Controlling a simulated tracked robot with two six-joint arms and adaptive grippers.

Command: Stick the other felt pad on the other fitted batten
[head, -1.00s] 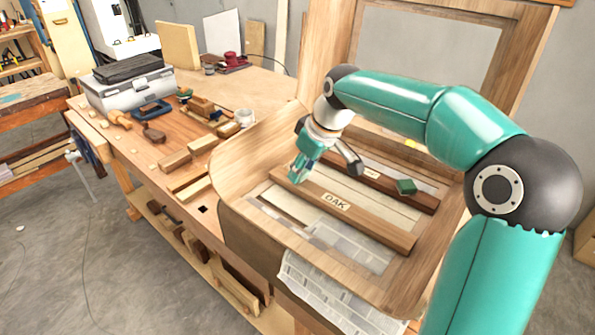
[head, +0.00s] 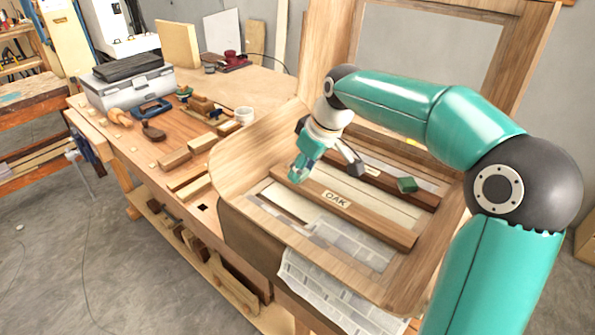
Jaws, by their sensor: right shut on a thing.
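The oak batten (head: 375,219), with a pale OAK label, lies across the open chair-like wooden frame. A darker batten (head: 424,199) lies behind it, roughly parallel. A green felt pad (head: 407,185) sits on the darker batten towards its right end. My right gripper (head: 300,172) is at the left end of the oak batten, pointing down, shut on a small green thing that looks like the other felt pad. The fingers mostly hide that pad, and I cannot tell whether it touches the batten. My left gripper is not in view.
The curved wooden panel (head: 235,158) surrounds the battens, with newspaper (head: 325,283) below. My right arm spans the right side.

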